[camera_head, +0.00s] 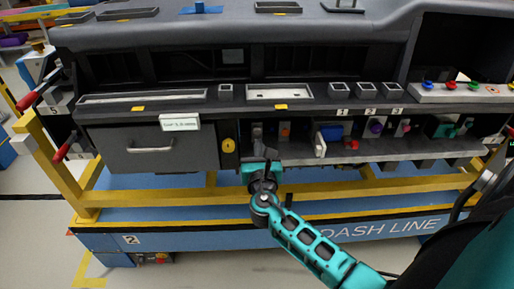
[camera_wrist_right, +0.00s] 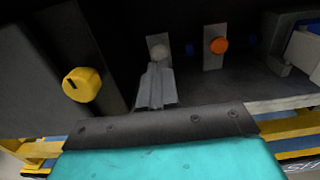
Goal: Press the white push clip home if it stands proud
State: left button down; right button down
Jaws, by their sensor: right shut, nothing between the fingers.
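The white push clip (camera_wrist_right: 160,52) shows in the right wrist view as a small pale round head on a grey plate (camera_wrist_right: 157,41) inside the dark recess. I cannot tell whether it stands proud. My right gripper (camera_wrist_right: 154,68) is shut and empty, its grey fingertips just below and in front of the clip. They hide the plate's lower part, and I cannot tell if they touch the clip. In the head view my right gripper (camera_head: 260,152) reaches up to the recess right of the drawer. My left gripper is not in view.
An orange knob (camera_wrist_right: 218,45) on its own plate is right of the clip. A yellow knob (camera_wrist_right: 82,85) is on the panel at left. The grey drawer (camera_head: 150,148) is left of the recess. A blue block (camera_head: 332,132) and purple knob (camera_head: 376,127) stand farther right.

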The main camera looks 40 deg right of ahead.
jog(key=v, duration=1)
jog(key=shift+s+a+f, duration=0.1)
jog(key=shift+a, duration=0.05)
